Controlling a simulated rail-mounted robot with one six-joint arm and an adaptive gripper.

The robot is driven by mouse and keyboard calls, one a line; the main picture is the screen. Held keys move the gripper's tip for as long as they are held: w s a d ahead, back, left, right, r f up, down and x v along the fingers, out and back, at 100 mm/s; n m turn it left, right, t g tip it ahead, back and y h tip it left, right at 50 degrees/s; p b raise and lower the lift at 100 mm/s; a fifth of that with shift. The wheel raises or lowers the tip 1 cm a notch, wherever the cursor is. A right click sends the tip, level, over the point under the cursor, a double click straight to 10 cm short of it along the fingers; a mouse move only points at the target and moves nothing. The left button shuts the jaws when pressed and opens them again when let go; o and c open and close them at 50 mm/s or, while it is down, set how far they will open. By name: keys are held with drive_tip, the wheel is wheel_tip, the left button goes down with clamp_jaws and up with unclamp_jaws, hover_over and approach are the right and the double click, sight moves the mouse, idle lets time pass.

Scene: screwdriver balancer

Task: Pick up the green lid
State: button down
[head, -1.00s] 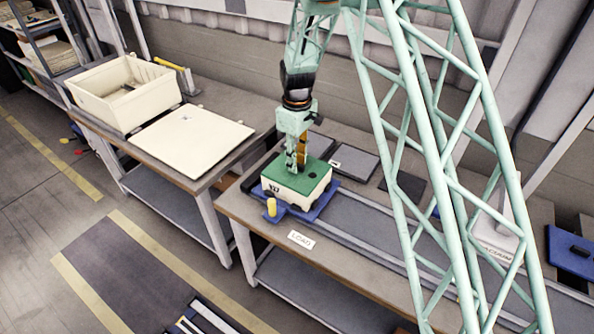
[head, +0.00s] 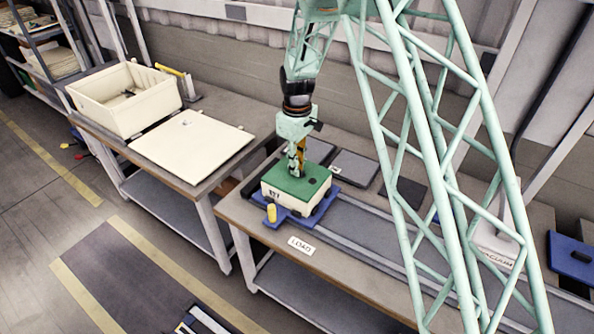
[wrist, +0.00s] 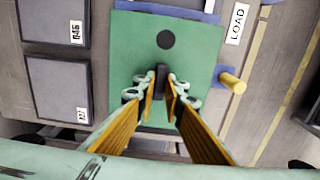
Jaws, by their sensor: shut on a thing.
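The green lid (head: 310,182) sits on top of a cream box (head: 288,200), which rests on a blue carrier (head: 300,217) on the bench. In the wrist view the lid (wrist: 191,50) fills the middle, with a dark round spot near its far end and a dark upright knob (wrist: 160,78) on it. My gripper (head: 299,172) is above the lid, pointing down. In the wrist view its orange-padded fingers (wrist: 161,92) are shut on the dark knob. Whether the lid is lifted off the box cannot be told.
A yellow peg (head: 271,213) stands at the carrier's corner; a LOAD label (head: 301,245) is beside it. Dark grey plates (head: 354,167) lie behind the box. On the left bench are an open cream crate (head: 125,105) and a cream flat lid (head: 192,147).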

drive_tip(key=shift+r, duration=0.15)
drive_tip(key=shift+r, duration=1.55)
drive_tip(key=shift+s+r, duration=0.1)
drive_tip(key=shift+s, duration=0.1)
drive_tip(key=s+d, duration=0.3)
drive_tip(key=s, duration=0.4)
drive_tip(key=s+d+r+b, duration=0.1)
drive_tip(key=s+d, duration=0.2)
drive_tip(key=s, duration=0.4)
drive_tip(key=shift+s+d+r, duration=0.15)
drive_tip(key=shift+d+r, duration=0.05)
